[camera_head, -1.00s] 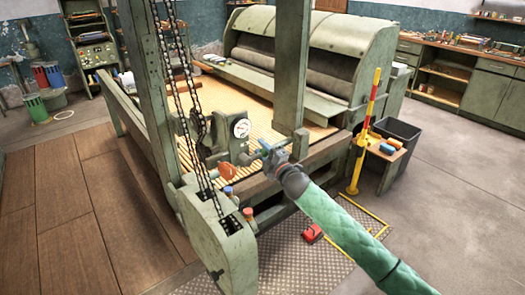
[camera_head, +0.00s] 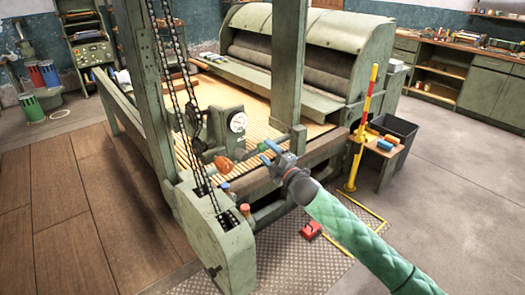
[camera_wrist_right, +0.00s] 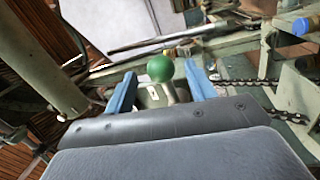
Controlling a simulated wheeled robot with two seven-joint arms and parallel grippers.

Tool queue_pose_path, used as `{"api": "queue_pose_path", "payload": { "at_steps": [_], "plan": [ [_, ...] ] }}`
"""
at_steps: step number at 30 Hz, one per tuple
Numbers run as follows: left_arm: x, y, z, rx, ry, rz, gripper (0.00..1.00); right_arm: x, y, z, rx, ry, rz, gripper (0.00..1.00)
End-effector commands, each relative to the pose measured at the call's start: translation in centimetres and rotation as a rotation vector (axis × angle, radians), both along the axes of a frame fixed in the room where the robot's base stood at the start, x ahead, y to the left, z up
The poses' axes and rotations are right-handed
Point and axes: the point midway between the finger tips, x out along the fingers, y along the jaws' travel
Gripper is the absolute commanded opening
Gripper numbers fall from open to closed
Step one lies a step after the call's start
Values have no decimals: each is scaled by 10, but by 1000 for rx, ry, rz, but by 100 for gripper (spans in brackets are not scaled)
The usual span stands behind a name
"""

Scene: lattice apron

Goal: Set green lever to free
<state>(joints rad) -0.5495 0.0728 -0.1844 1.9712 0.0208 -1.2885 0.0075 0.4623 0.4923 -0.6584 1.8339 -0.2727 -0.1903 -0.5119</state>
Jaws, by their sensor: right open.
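The green lever's round green knob (camera_wrist_right: 160,68) shows in the right wrist view, on a short pale stem. My right gripper (camera_wrist_right: 160,84) is open, with one blue finger on each side of the knob and a visible gap on both sides. In the head view my right gripper (camera_head: 269,153) is over the machine's front rail, to the right of the round gauge. The lever cannot be clearly made out there behind the fingers. No marking for the free position is readable. My left gripper is not in view.
A lever with an orange knob (camera_head: 224,163) stands left of my right gripper, below the gauge (camera_head: 237,121). Chains (camera_head: 180,100) hang at the left post. A green upright post (camera_head: 288,70) rises just behind the gripper. A red-and-yellow pole (camera_head: 362,130) stands to the right.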

Motion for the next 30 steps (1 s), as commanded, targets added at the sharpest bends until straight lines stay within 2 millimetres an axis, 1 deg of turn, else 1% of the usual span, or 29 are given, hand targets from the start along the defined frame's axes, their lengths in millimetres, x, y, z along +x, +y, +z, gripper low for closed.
{"api": "queue_pose_path", "payload": {
  "at_steps": [1,6,10,20,24,26,30],
  "plan": [
    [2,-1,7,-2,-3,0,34,-6,-4,-4,-1,0,0,55],
    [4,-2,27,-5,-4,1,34,-17,-11,-5,0,0,1,55],
    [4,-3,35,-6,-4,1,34,-22,-14,-6,0,0,0,55],
    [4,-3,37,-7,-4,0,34,-22,-14,-5,0,0,1,55],
    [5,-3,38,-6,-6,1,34,-21,-16,-6,25,23,-1,55],
    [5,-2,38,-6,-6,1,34,-18,-20,-10,43,60,-25,55],
    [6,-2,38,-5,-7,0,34,-6,-37,-27,103,196,-126,55]
  ]
}}
